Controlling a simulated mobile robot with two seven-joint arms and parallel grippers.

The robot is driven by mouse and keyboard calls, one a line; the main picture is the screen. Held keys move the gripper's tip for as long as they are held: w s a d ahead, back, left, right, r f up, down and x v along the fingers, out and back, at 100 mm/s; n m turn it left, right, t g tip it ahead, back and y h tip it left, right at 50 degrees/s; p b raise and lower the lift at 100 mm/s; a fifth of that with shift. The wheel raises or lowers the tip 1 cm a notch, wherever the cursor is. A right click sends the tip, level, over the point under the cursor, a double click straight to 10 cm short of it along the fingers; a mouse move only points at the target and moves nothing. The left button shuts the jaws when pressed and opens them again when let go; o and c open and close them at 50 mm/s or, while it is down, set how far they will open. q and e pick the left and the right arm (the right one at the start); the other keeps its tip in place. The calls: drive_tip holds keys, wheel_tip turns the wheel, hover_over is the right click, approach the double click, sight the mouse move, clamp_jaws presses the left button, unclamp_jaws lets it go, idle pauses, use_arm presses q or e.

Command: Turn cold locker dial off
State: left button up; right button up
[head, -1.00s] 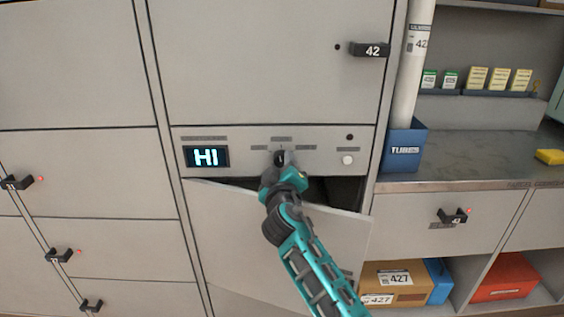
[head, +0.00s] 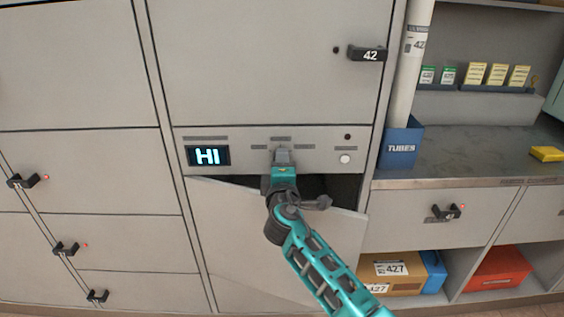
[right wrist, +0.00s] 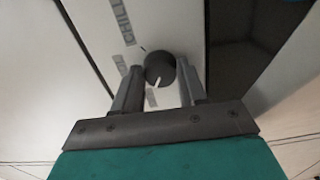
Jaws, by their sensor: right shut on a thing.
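The cold locker's dial (right wrist: 159,67) is a dark round knob on the pale control panel (head: 325,158). My right gripper (right wrist: 160,80) is shut on the dial, with one finger on either side of it. In the head view my right gripper (head: 282,157) hides the dial. In the right wrist view a small white mark shows at the knob, and a label reading CHILL (right wrist: 126,22) is beside it; other labels are partly hidden. The display (head: 208,156) left of the dial reads HI. My left gripper is not in view.
The locker door (head: 240,235) below the panel stands ajar, under my right arm. A white round button (head: 345,159) is on the panel's right. A blue TUBES holder (head: 401,146) and a counter (head: 470,155) are further right.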

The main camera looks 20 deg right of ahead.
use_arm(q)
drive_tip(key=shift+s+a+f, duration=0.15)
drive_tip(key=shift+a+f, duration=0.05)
use_arm(e)
drive_tip(key=shift+r+n, duration=0.15)
drive_tip(key=shift+n, duration=0.15)
drive_tip(key=o, duration=1)
drive_tip(key=shift+o, duration=0.2)
use_arm(q)
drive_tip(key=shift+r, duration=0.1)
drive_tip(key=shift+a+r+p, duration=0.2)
drive_tip(key=shift+p, duration=0.3)
use_arm(e)
drive_tip(key=v, duration=1.3)
